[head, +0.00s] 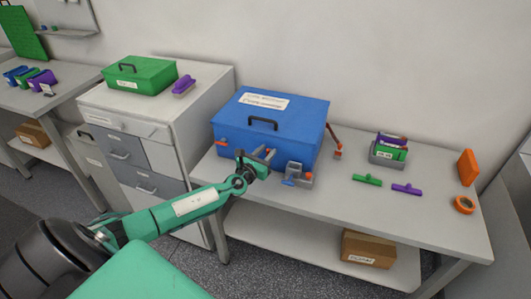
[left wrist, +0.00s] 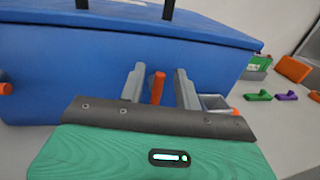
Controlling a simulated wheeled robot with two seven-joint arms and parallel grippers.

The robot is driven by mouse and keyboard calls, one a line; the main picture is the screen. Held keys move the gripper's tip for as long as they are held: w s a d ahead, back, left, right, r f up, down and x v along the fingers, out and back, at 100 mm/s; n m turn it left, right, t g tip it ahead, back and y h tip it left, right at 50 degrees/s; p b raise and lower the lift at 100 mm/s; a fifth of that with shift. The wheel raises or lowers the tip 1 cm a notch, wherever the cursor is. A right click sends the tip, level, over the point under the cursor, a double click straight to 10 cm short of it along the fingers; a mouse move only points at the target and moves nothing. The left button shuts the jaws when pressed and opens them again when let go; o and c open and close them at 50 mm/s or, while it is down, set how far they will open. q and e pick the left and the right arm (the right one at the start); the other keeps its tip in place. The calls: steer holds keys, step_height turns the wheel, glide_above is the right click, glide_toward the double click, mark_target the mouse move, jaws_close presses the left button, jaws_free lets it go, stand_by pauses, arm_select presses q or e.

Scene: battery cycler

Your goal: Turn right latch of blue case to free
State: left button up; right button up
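The blue case (head: 268,110) stands closed on the table, with a black handle and white labels on its lid. Its right latch, a small orange-red bar, is on the front face; in the left wrist view the latch (left wrist: 158,88) stands roughly upright. My left gripper (head: 264,155) is at the case front. In the left wrist view its two grey fingers (left wrist: 159,88) are apart, one on each side of the latch, with small visible gaps. The left latch (head: 221,143) is orange and lies roughly sideways; it also shows in the left wrist view (left wrist: 5,89). My right gripper is not seen.
A grey fixture (head: 299,174) with blue and orange parts sits close in front of the case's right side. A dark red bar (head: 333,135) is right of the case.

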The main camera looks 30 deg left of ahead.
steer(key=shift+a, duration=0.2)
arm_select(q)
jaws_close()
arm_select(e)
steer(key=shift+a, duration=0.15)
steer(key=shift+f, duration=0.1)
